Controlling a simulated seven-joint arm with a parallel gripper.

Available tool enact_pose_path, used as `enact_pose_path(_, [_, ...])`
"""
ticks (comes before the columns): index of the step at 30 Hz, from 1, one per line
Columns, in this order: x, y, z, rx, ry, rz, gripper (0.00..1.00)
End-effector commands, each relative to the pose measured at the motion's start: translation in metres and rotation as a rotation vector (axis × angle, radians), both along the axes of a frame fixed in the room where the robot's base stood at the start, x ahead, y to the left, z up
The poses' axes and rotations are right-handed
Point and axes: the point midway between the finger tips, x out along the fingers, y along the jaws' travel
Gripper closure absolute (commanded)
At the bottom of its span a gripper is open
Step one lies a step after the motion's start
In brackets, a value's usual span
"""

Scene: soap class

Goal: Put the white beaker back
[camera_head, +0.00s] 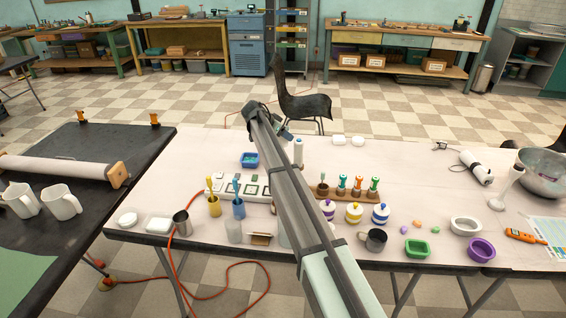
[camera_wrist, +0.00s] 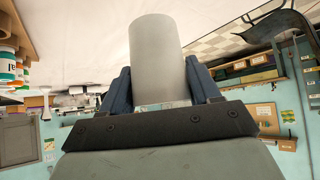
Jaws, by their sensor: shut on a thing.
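The white beaker (camera_wrist: 157,55) is a plain, pale cylinder. In the wrist view it stands between the two dark fingers of my gripper (camera_wrist: 162,90), which is shut on it. In the head view my gripper (camera_head: 285,133) is over the back middle of the long pale table, mostly hidden by my arm. A white cylinder (camera_head: 298,151) shows just right of the arm there and appears to be the held beaker. I cannot tell whether its base touches the table.
A blue tray (camera_head: 249,160) lies left of my arm. A wooden rack (camera_head: 322,191) with several coloured-top stampers is at right, with striped jars (camera_head: 353,213) in front. Blue and yellow cups (camera_head: 214,206) stand at left. White soaps (camera_head: 357,141) lie at the back edge.

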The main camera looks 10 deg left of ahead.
Motion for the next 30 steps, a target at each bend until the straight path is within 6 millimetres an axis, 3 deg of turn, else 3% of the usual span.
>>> enact_pose_path(12, [-0.001, 0.000, -0.053, -0.002, 0.000, 0.011, 0.72])
enact_pose_path(26, [-0.001, 0.000, -0.095, -0.001, 0.000, 0.011, 0.72])
enact_pose_path(30, [-0.001, 0.000, -0.099, 0.000, -0.001, 0.011, 0.72])
